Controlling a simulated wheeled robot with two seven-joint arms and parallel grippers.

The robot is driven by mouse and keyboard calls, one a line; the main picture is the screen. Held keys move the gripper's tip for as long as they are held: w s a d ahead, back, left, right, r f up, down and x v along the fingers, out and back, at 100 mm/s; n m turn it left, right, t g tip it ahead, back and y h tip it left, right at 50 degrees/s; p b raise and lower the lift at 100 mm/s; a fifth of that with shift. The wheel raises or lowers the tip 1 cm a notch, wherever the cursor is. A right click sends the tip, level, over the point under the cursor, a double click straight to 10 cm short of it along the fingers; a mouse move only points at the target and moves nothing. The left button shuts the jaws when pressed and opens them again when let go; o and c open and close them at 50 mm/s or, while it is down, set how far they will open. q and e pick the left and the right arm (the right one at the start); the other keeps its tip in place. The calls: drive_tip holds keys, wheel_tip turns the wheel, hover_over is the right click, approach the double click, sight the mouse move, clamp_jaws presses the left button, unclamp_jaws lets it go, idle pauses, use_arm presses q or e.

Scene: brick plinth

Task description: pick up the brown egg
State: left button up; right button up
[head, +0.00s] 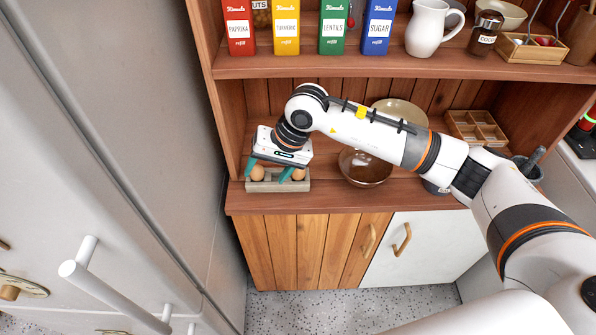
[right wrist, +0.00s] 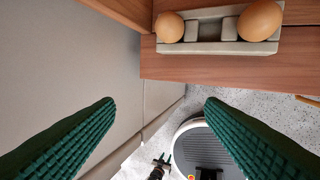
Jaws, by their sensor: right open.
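Two brown eggs sit in a grey egg holder (head: 278,186) on the lower shelf at the left. One is the left egg (head: 257,173), also in the right wrist view (right wrist: 169,27); the other is the right egg (head: 298,174), also in the right wrist view (right wrist: 260,20). The frames do not show which one is meant. My right gripper (head: 267,170) is open and empty, its green fingers apart, overlapping the holder in the head view. In the right wrist view its fingertips (right wrist: 160,104) appear below the holder, out past the shelf's front edge.
A glass bowl (head: 365,168) stands right of the holder, with a cream bowl (head: 400,111) and a wooden compartment tray (head: 476,128) behind. An upper shelf (head: 400,67) carries boxes and a white jug.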

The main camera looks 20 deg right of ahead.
drive_tip(key=w+d+r+n+t+h, duration=0.1)
drive_tip(key=w+d+r+n+h, duration=0.15)
drive_tip(key=d+h, duration=0.45)
drive_tip(key=y+p, duration=0.1)
drive_tip(key=y, duration=0.1)
hover_over(302, 176)
drive_tip(key=shift+m, duration=0.35)
wheel_tip(302, 176, down, 7)
drive_tip(key=shift+r, duration=0.2)
drive_tip(key=x, duration=0.1)
drive_tip(key=p+x, duration=0.1)
drive_tip(key=x, duration=0.2)
drive_tip(key=shift+w+a+f+p, duration=0.15)
drive_tip(key=shift+a+f+p, duration=0.15)
drive_tip(key=shift+f, duration=0.05)
drive_tip(key=shift+w+f, duration=0.15)
drive_tip(key=shift+f, duration=0.25)
drive_tip(key=c, duration=0.7)
